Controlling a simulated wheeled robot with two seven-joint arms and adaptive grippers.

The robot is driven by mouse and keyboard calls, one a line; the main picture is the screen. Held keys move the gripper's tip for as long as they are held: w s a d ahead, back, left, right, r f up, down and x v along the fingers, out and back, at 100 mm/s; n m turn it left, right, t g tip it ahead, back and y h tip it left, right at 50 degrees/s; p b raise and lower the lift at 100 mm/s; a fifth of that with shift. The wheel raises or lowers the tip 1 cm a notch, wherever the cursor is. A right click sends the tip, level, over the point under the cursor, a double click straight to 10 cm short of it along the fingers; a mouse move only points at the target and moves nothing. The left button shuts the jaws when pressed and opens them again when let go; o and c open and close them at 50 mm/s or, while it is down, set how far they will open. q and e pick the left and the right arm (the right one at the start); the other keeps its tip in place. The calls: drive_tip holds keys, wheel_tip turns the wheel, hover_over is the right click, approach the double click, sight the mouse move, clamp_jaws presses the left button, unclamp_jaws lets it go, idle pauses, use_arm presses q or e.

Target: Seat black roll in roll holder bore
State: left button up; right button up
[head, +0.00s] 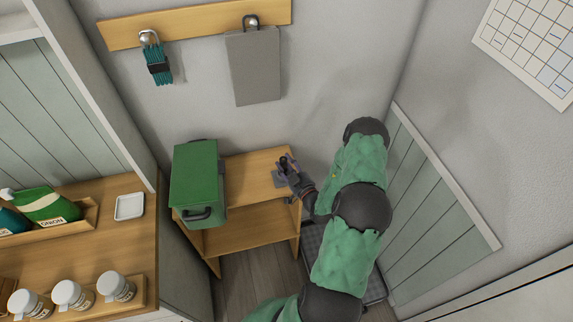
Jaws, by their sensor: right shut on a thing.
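My right gripper (288,168) reaches in from the right, over the right end of the small wooden shelf unit. It is shut on the black roll (283,161), which is tiny in this view and partly covered by the fingers. The grey roll holder (279,180) sits on the shelf top, right under and beside the fingertips. Its bore is hidden, and I cannot tell whether the roll is inside it or above it. My left gripper is not in view.
A green box (195,180) with a dark handle stands on the left of the shelf top (250,168). A leash (158,66) and a grey board (252,68) hang above. At the left, a counter (120,240) holds bottles, jars and a white dish (129,206).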

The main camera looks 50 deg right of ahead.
sight(286, 170)
drive_tip(key=shift+f+b, duration=0.75)
drive_tip(key=shift+f, duration=0.55)
idle(0.6)
drive_tip(key=o, duration=1.2)
drive_tip(key=shift+a+f, duration=0.1)
drive_tip(key=shift+s+f, duration=0.1)
drive_tip(key=shift+s+a+f, duration=0.1)
drive_tip(key=shift+s, duration=0.3)
drive_tip(key=v, duration=0.7)
drive_tip(key=r+v, duration=0.1)
drive_tip(key=v, duration=0.3)
drive_tip(key=shift+w, duration=0.1)
